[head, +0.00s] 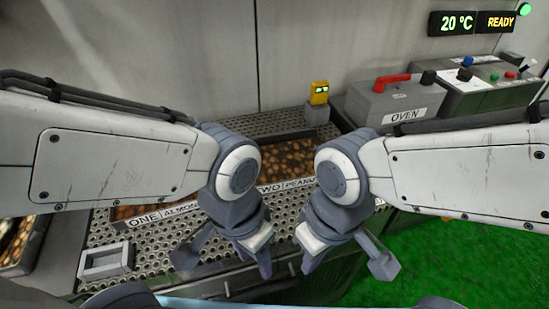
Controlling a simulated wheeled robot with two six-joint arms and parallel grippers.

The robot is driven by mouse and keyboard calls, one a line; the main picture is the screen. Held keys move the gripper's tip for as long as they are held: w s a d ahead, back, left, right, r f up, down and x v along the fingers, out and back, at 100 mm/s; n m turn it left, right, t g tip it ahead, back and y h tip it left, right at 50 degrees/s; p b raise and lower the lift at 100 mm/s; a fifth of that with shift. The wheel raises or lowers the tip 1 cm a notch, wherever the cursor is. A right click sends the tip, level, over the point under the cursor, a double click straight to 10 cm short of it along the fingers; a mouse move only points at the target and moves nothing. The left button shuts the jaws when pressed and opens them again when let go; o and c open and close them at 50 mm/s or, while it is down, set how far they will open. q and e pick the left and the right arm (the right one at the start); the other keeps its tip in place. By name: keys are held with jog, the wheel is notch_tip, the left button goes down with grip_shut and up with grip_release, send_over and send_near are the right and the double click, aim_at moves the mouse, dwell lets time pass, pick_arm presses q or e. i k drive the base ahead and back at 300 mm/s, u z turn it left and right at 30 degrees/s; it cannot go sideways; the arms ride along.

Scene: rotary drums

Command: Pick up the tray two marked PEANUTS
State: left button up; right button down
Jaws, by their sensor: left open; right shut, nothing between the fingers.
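Tray two (284,186), with a front label reading "TWO | PEANU" before my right arm cuts it off, sits on the perforated metal counter in the middle of the head view. Brown nuts show inside it between my two wrists. My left gripper (226,258) is open and empty, in front of the tray and to the left of its label. Neither gripper touches the tray as far as I can see. My arms hide both its ends.
Tray one, marked ALMONDS (163,213), stands left of tray two, mostly behind my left arm. A square metal frame (105,262) lies at the counter's left front. An oven box (394,102) with a red handle and a small yellow device (319,93) stand behind. Green floor (450,265) is clear at right.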

aim_at(287, 159)
jog(key=u, duration=3.25)
jog(key=k, duration=1.15)
jog(key=z, duration=1.7)
jog(key=i, duration=0.5)
